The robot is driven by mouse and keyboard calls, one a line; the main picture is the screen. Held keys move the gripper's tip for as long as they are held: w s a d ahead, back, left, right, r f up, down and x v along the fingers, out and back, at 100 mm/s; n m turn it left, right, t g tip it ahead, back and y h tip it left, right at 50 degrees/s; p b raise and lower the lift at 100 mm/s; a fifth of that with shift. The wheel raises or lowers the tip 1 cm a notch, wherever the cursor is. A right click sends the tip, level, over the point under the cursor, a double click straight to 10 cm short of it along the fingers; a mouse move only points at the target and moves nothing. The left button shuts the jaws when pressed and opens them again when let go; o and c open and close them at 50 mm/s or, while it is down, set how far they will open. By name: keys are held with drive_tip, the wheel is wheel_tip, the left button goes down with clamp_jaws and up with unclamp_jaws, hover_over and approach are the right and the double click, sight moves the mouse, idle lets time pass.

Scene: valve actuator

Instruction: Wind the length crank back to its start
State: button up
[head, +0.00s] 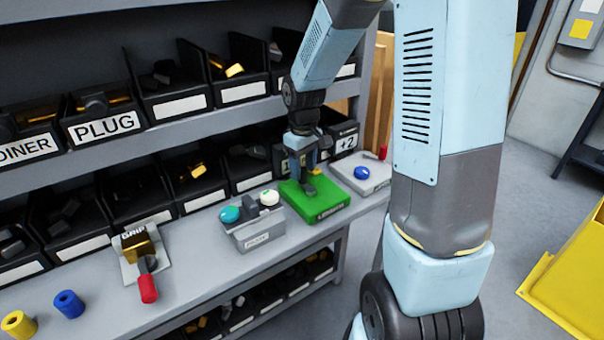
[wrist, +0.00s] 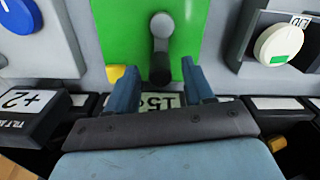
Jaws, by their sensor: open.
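The length crank is a dark grey lever (wrist: 161,45) on a bright green block (head: 328,203) on the bench. In the wrist view it runs straight up and down the picture, with a rounded light end at the top. My gripper (head: 304,170) points down over the green block. In the wrist view my gripper (wrist: 156,72) is open, with one blue finger on each side of the crank's lower end. I see gaps between crank and fingers and cannot tell their depth. In the head view the gripper partly hides the crank.
Left of the green block stands a grey box (head: 256,233) with teal and white knobs. Right of it is a light plate (head: 350,185) with a blue knob and red handle. A GRIP fixture with a red handle (head: 148,288) is farther left. Shelves of black bins rise close behind.

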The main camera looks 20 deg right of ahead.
sight(304, 169)
wheel_tip(304, 169, up, 12)
drive_tip(key=shift+f, duration=0.25)
idle(0.3)
drive_tip(key=s+d+r+m+t, duration=0.1)
drive_tip(key=s+r, duration=0.4)
drive_tip(key=s, duration=0.6)
drive_tip(key=s+d+r+m+t, duration=0.2)
drive_tip(key=s+r+m+t, duration=0.2)
drive_tip(key=s, duration=0.6)
drive_tip(key=shift+s+d+r+m+t, duration=0.3)
drive_tip(key=shift+s+r+m, duration=0.05)
drive_tip(key=shift+m, duration=0.15)
idle(0.7)
